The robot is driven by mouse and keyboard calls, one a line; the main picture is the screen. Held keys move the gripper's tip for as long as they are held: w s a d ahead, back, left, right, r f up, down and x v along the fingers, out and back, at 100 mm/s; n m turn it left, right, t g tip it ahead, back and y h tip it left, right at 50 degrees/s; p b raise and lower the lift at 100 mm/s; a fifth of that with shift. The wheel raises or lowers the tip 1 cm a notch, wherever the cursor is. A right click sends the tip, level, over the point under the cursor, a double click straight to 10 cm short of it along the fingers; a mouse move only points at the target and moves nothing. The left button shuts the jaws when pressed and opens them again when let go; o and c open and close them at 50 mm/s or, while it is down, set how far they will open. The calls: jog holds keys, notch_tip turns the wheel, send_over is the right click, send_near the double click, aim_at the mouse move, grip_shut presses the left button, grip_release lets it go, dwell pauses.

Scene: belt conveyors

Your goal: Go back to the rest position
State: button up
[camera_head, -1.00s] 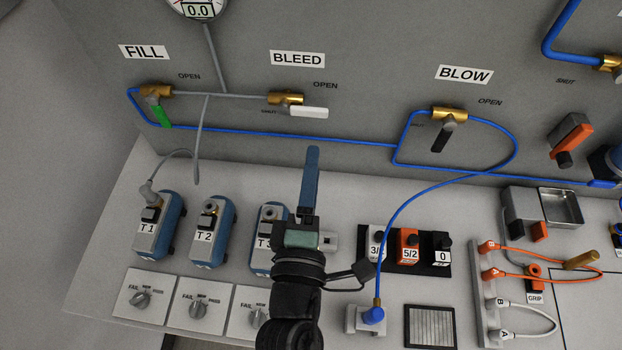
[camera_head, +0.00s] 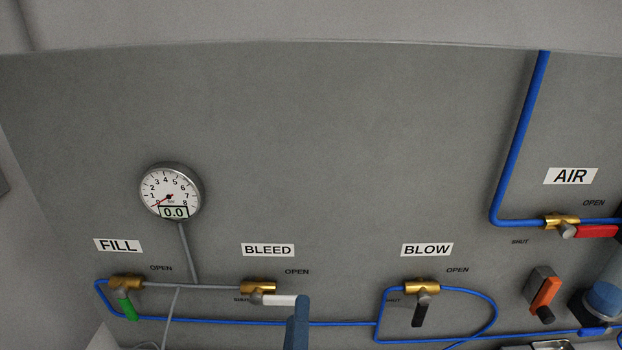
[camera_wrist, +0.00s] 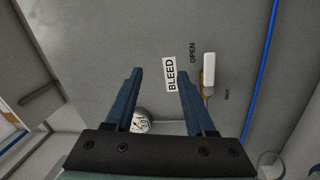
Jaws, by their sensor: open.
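My gripper (camera_wrist: 160,80) is open, with two blue fingers apart and nothing between them in the wrist view. Only the tip of a blue finger (camera_head: 298,328) shows at the bottom of the head view, just below the BLEED valve's white handle (camera_head: 286,300). That handle lies sideways toward the OPEN mark; it also shows in the wrist view (camera_wrist: 209,70), to the right of the fingers. I cannot tell whether the finger touches the handle. The BLEED label (camera_wrist: 170,74) shows between the fingertips.
The wall panel carries a gauge (camera_head: 170,191) reading 0.0, a FILL valve with a green handle (camera_head: 128,309), a BLOW valve with a black handle (camera_head: 420,313) and an AIR valve with a red handle (camera_head: 597,231). Blue tubes (camera_head: 520,130) run along the wall.

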notch_tip(320, 180, up, 24)
jog(key=w+d+m+t+h, duration=0.2)
jog(key=d+m+t, duration=0.15)
jog(key=m, duration=0.65)
jog(key=s+r+m+t+y, duration=0.1)
jog(key=s+r+m+t, duration=0.1)
jog(key=r, duration=0.5)
jog(key=s+a+r+m+t+y, duration=0.1)
jog(key=s+r+m+t+y, duration=0.1)
jog(key=s+r, duration=0.3)
notch_tip(320, 180, up, 3)
jog(key=shift+a+r+m, duration=0.2)
jog(key=shift+a+m, duration=0.05)
jog(key=shift+m, duration=0.05)
